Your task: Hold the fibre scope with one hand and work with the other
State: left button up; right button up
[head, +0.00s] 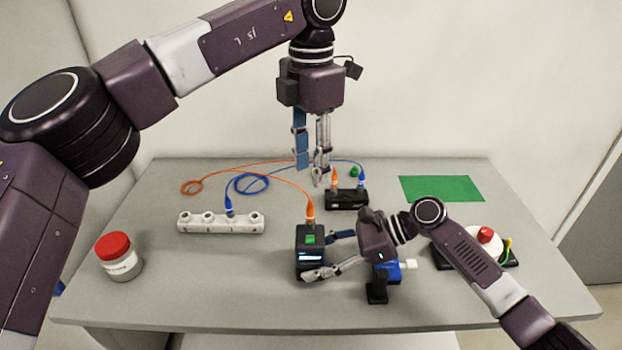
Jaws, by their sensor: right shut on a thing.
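The fibre scope (311,262) is a dark box with a green patch and a lit screen, at the front middle of the bench. An orange plug (310,211) is at its top, with an orange cable looping back to the left. My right gripper (318,257) is shut on the scope from the right, one finger in front of it. My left gripper (311,176) hangs pointing down above the back of the bench. Its fingers are apart with nothing seen between them, just left of a black box (345,200) carrying an orange and a blue plug.
A white holed strip (190,226) holds a blue plug (229,205). A red-lidded jar (120,260) stands front left. A small green piece (353,171) lies behind the black box. A green mat (441,188) and a red-knobbed white device (482,243) are right. A blue item (388,271) sits beneath my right arm.

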pick_arm(q)
jog(key=shift+r, duration=0.2)
pick_arm(e)
jog(key=o, duration=0.9)
jog(key=shift+o, duration=0.2)
